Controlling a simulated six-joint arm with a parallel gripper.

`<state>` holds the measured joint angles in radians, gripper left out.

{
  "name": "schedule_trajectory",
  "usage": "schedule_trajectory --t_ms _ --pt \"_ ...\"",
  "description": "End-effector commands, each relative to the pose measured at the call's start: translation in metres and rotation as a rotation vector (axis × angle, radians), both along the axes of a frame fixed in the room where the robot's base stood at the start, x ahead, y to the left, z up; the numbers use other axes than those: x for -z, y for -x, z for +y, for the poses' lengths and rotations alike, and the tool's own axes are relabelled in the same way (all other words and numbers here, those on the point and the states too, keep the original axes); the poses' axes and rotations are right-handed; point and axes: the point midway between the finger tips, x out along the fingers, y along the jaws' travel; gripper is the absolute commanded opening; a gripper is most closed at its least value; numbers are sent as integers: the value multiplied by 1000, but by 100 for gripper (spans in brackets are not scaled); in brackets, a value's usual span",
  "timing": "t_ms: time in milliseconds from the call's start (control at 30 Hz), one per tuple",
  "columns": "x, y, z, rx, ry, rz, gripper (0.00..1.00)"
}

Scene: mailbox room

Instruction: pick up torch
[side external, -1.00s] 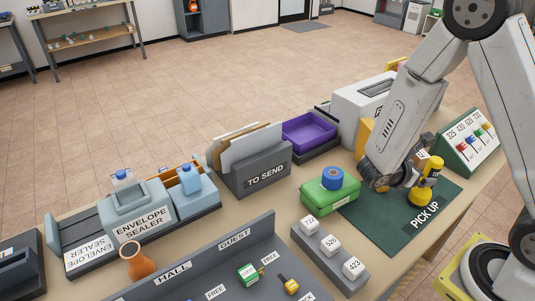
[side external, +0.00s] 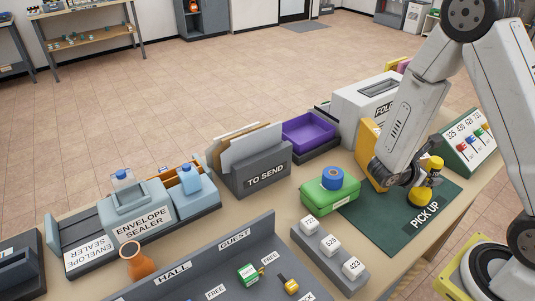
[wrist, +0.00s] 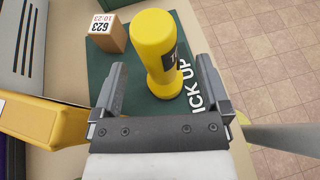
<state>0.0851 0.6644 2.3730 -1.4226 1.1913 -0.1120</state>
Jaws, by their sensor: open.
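The yellow torch (side external: 420,197) with a dark band stands upright on the dark green PICK UP mat (side external: 385,222). In the wrist view the torch (wrist: 157,45) shows just ahead of the gap between the fingers, with its lower end reaching in between them. My gripper (wrist: 158,88) is open, with one finger on each side of the torch and visible gaps on both sides. In the side view my gripper (side external: 425,181) hides the middle of the torch.
A brown box labelled 623 (wrist: 108,36) stands beside the torch. A yellow block (side external: 368,150) stands close behind my wrist. The number rack (side external: 470,140) is at right.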

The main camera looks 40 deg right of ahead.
Motion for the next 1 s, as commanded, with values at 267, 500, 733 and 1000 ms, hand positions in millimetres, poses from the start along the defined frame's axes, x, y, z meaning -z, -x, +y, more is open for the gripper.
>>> schedule_trajectory --t_ms 267,500,733,1000 --pt "11 3 -26 4 0 0 96" --pt "16 5 -37 1 0 0 96" --pt "16 5 -37 0 0 -1 96" --pt "16 5 -37 0 0 -1 96"
